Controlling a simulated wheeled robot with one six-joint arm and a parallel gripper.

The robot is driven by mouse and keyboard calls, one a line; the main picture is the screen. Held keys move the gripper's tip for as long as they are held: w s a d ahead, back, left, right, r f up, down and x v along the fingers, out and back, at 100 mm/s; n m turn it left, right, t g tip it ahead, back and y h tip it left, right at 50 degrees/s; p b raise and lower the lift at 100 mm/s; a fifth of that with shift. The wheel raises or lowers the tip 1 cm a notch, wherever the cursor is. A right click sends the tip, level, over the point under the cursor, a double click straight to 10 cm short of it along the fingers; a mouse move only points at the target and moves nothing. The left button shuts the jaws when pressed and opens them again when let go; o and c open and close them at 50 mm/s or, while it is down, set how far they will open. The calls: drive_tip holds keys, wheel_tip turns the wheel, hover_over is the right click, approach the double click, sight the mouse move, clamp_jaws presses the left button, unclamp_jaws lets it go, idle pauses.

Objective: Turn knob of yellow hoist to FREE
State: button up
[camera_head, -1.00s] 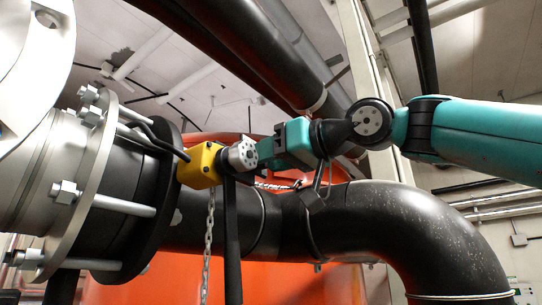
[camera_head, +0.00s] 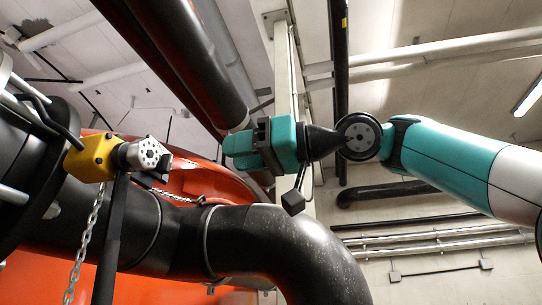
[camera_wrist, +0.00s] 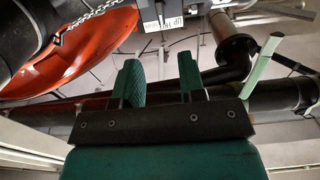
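The yellow hoist (camera_head: 90,158) is at the left of the head view, with a silver round knob (camera_head: 148,155) on its right side. A black lever (camera_head: 113,235) hangs down from it. My gripper (camera_head: 236,146) is to the right of the knob, with a clear gap between them. In the wrist view, my gripper's two teal fingers (camera_wrist: 160,75) stand apart with nothing between them. A white label (camera_wrist: 163,22) with black lettering shows at the top of that view, only partly readable. The knob's setting is too small to read.
A chain (camera_head: 85,245) hangs below the hoist. A thick black pipe (camera_head: 270,240) bends below my gripper, with an orange tank (camera_head: 200,180) behind. A flanged pipe is at the left edge. A pale post (camera_head: 288,90) stands behind my gripper. Space right of the pipe is freer.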

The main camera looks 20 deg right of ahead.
drive_tip(key=shift+v, duration=2.45)
drive_tip(key=shift+f, duration=0.1)
